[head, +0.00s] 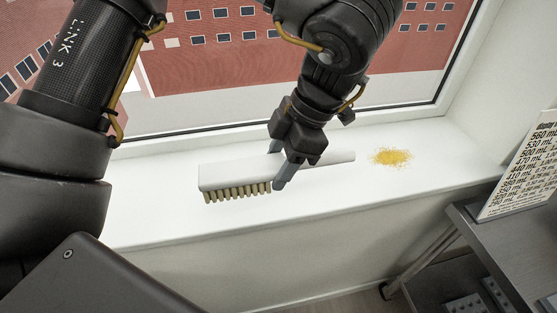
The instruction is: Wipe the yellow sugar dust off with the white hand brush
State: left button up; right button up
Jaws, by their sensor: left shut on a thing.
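The yellow sugar dust (391,157) lies in a small scattered patch on the white window sill (440,140), right of the brush. The white hand brush (228,177) has a white body, tan bristles facing down and a handle that points right toward the dust. My left gripper (279,168) is shut on the brush near where the body meets the handle. The bristles are at or just above the sill; I cannot tell whether they touch. The handle's end stops a little short of the dust. My right gripper is not in view.
A window with a dark frame (200,130) stands behind the sill. At the right, a dark grey table (500,235) carries a printed sign (517,165). The sill's front edge drops off toward me. The sill is clear right of the dust.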

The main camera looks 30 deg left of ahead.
pick_arm(q)
jog(key=shift+w+a+f+m, duration=0.1)
jog(key=shift+w+a+m, duration=0.15)
jog(key=shift+m, duration=0.25)
jog(key=w+a+f+m+t+h, duration=0.1)
jog(key=w+a+m+t, duration=0.1)
jog(key=m, duration=0.8)
jog(key=w+a+f+m+t+h, duration=0.1)
jog(key=w+a+m+t, duration=0.2)
jog(key=m, duration=0.8)
jog(key=w+t, duration=0.2)
jog(key=shift+w+a+f, duration=0.25)
jog(key=shift+w+f, duration=0.05)
jog(key=shift+w, duration=0.05)
